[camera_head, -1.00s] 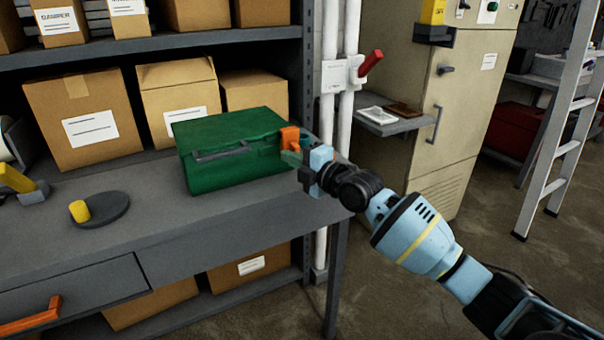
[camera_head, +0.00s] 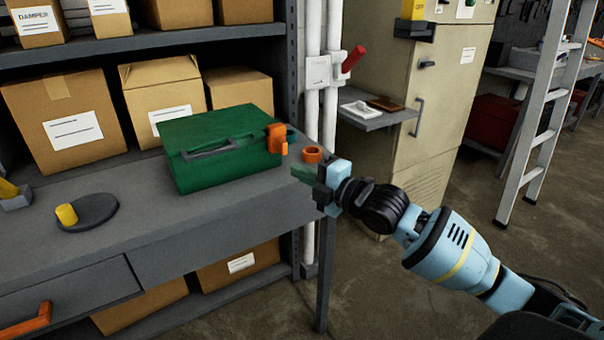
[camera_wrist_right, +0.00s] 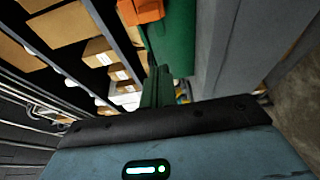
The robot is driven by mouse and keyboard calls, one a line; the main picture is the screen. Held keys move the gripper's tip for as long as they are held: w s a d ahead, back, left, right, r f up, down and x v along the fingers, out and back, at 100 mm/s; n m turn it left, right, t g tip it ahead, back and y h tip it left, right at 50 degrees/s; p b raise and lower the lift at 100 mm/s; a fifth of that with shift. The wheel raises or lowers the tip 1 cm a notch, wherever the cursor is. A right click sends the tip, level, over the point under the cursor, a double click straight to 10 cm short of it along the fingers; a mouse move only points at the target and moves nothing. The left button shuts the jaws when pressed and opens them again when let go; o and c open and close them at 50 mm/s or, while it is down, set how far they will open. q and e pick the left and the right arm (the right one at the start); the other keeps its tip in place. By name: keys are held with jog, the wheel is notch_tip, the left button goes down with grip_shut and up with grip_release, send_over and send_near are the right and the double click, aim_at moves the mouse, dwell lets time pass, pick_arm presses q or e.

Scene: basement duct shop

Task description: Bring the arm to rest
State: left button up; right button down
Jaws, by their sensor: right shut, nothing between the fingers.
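My right gripper (camera_head: 304,174) is at the right end of the grey workbench, just right of a closed green case (camera_head: 220,152). Its greenish fingers are together and empty, and they point left towards the case without touching it. In the right wrist view the shut fingers (camera_wrist_right: 157,88) show in the middle, with the green side of the case beyond them. An orange latch (camera_head: 276,139) is on the case's right end. My left gripper is not in view.
An orange ring (camera_head: 312,154) lies on the bench (camera_head: 215,212) just behind my right gripper. White pipes (camera_head: 313,95), a cabinet (camera_head: 440,110) and a ladder (camera_head: 545,115) stand behind and to the right. Open floor lies right of the bench.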

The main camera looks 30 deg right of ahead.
dwell(0.4)
